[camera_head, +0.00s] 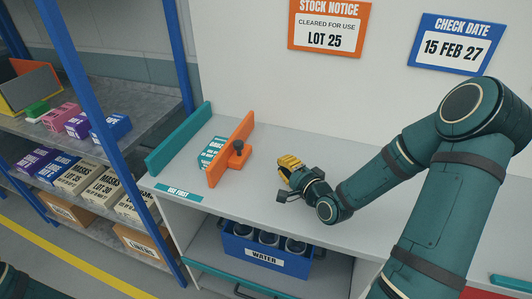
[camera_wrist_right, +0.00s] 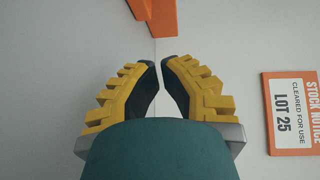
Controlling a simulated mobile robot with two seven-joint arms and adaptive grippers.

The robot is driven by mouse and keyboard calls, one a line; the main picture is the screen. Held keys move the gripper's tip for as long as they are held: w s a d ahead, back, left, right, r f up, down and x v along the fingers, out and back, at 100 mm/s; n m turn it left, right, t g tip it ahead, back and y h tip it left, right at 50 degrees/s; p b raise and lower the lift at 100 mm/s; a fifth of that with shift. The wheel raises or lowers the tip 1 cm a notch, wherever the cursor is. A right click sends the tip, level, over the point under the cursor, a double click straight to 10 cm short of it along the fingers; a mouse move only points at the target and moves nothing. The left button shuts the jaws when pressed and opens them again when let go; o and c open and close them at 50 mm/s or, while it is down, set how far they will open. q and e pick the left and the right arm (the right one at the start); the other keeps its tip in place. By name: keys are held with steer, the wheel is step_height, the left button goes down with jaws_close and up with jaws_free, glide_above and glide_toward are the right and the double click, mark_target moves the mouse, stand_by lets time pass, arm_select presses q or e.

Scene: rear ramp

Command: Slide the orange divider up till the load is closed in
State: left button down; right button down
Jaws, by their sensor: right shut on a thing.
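My left gripper is out of view.
A "USE FIRST" label (camera_head: 179,192) is on the counter's front edge. A blue water crate (camera_head: 265,258) with bottles stands below. A wall with notices (camera_head: 330,27) is behind. Blue-posted shelving (camera_head: 80,90) with boxes stands left. The counter between divider and gripper is clear.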

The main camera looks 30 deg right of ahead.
mark_target(240, 146)
steer(key=d+m+g+p, duration=0.1)
steer(key=d+g, duration=0.1)
steer(key=w+d+f+m+g+h+p, duration=0.1)
steer(key=d+g+p, duration=0.1)
steer(key=d, duration=0.1)
steer(key=w+d+m+g+h+p, duration=0.1)
steer(key=d+g+p, duration=0.1)
steer(key=shift+d+f+m, duration=0.15)
steer(key=shift+f+m, duration=0.15)
steer(key=shift+m, duration=0.1)
steer(key=shift+d+m+g+y+p, duration=0.35)
steer(key=shift+m+g+p, duration=0.45)
steer(key=shift+g, duration=0.4)
steer(key=shift+r+m+g+y+p, duration=0.25)
steer(key=shift+r+m+g+p, duration=0.05)
steer(key=shift+m+g+p, duration=0.1)
steer(key=w+a+r+m+g+y+p, duration=0.25)
steer(key=a+r+y, duration=0.3)
steer(key=r, duration=0.45)
steer(key=shift+t+y, duration=0.25)
steer(key=shift+y, duration=0.2)
steer(key=x, duration=0.9)
steer(key=shift+s+d+f, duration=0.2)
steer(key=shift+s+f, duration=0.05)
steer(key=shift+f, duration=0.2)
steer(key=shift+w+a+f, duration=0.2)
steer(key=shift+w+a, duration=0.9)
steer(key=shift+a, duration=0.15)
steer(key=shift+w+a, duration=0.3)
steer(key=shift+a, duration=0.05)
